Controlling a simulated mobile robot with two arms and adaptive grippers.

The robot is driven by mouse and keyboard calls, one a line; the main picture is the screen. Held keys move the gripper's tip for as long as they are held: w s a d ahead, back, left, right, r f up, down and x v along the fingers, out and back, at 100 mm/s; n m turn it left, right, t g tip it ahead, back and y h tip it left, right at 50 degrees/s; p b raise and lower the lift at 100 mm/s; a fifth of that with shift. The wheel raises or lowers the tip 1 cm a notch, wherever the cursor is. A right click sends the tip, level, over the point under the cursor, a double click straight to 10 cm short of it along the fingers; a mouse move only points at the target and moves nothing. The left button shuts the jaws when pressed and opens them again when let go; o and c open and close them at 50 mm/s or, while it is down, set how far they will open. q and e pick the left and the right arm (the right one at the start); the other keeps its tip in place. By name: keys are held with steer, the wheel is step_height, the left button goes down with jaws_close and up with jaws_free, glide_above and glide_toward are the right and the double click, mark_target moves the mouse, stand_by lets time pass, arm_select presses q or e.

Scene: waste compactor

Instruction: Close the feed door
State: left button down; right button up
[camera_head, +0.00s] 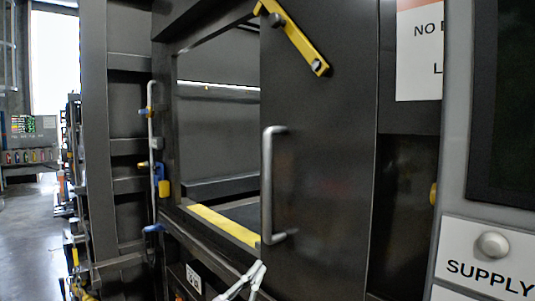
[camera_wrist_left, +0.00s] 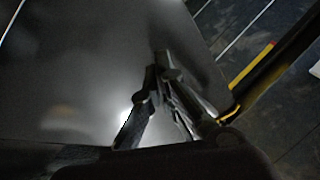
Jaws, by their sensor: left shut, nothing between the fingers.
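The feed door (camera_head: 325,170) is a dark grey sliding panel in the head view. It stands partly open, with the opening (camera_head: 220,140) showing to its left. A vertical silver handle (camera_head: 267,185) is on its left edge, and a yellow latch bar (camera_head: 297,38) crosses its top. My left gripper (camera_head: 262,266) is at the bottom of the view, just below the handle and apart from it. In the left wrist view its fingers (camera_wrist_left: 162,72) are shut and empty in front of a dark panel surface. My right gripper is out of view.
A yellow strip (camera_head: 222,222) runs along the opening's sill. A vertical pipe with blue and yellow fittings (camera_head: 154,150) stands left of the opening. A control panel with a SUPPLY label (camera_head: 490,262) stands close on the right. Open floor (camera_head: 30,235) shows at far left.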

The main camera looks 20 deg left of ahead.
mark_target(269, 150)
arm_select(q)
steer(key=s+d+r+m+g+h, duration=0.6)
steer(key=r+m+g+h, duration=0.1)
steer(key=r+m, duration=0.4)
steer(key=s+d+r+m+g+h, duration=0.6)
steer(key=s+r+m, duration=0.1)
steer(key=r+m, duration=0.3)
steer(key=a+r+n+t+y, duration=0.5)
steer(key=a+r+t+y, duration=0.15)
steer(key=a+y, duration=0.35)
steer(key=w+p, duration=0.2)
steer(key=w, duration=0.1)
steer(key=w+p, duration=0.3)
steer(key=w, duration=0.1)
steer(key=w+d+p, duration=0.1)
steer(key=w+p, duration=0.1)
steer(key=w, duration=0.2)
steer(key=shift+w, duration=0.25)
steer(key=shift+d+f, duration=0.1)
steer(key=shift+d, duration=0.05)
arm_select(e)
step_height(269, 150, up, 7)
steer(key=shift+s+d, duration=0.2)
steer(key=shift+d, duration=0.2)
